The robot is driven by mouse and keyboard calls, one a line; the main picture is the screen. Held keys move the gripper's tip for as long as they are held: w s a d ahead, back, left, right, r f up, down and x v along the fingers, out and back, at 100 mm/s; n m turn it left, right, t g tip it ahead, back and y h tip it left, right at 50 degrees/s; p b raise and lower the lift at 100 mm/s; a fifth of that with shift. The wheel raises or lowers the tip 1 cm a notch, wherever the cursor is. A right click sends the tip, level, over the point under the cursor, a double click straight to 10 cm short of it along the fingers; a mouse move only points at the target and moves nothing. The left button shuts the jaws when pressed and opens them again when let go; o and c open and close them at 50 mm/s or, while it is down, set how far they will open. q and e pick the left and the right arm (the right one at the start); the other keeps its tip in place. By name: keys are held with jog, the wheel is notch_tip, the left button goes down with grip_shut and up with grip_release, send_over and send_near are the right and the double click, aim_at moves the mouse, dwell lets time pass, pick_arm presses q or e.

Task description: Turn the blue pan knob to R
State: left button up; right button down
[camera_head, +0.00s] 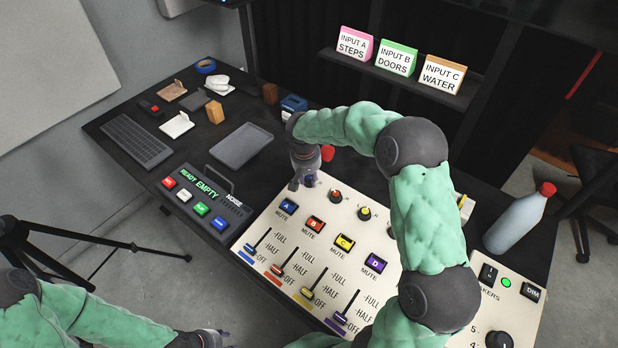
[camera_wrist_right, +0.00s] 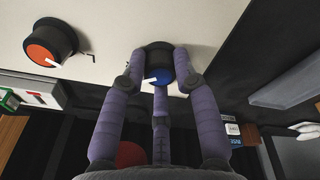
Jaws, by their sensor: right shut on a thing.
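The blue pan knob (camera_head: 310,181) is at the left end of the knob row on the cream mixer panel (camera_head: 262,225), mostly hidden by my right gripper (camera_head: 300,183) in the head view. In the right wrist view the blue knob (camera_wrist_right: 160,75) sits between the purple fingers of my right gripper (camera_wrist_right: 160,85), which are closed around it. Its white pointer line points to the left and slightly down in that view. The letters around this knob are hidden or unreadable. My left gripper (camera_head: 214,338) is low at the bottom edge, away from the panel; its fingers are too unclear to judge.
The red knob (camera_head: 336,196) stands beside the blue one; it is orange-red in the wrist view (camera_wrist_right: 48,43). A yellow knob (camera_head: 364,213) is farther right. Mute buttons (camera_head: 289,206) and faders (camera_head: 258,240) lie in front.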

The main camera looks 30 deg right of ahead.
aim_at(306, 188)
jog(key=shift+w+r+m, duration=0.15)
jog(key=shift+m, duration=0.15)
dwell(0.4)
jog(key=c, duration=1)
grip_release()
jog(key=shift+o, duration=0.3)
notch_tip(306, 188, up, 12)
jog(key=s+a, duration=0.1)
jog(key=shift+a, duration=0.35)
jog(key=shift+f, duration=0.2)
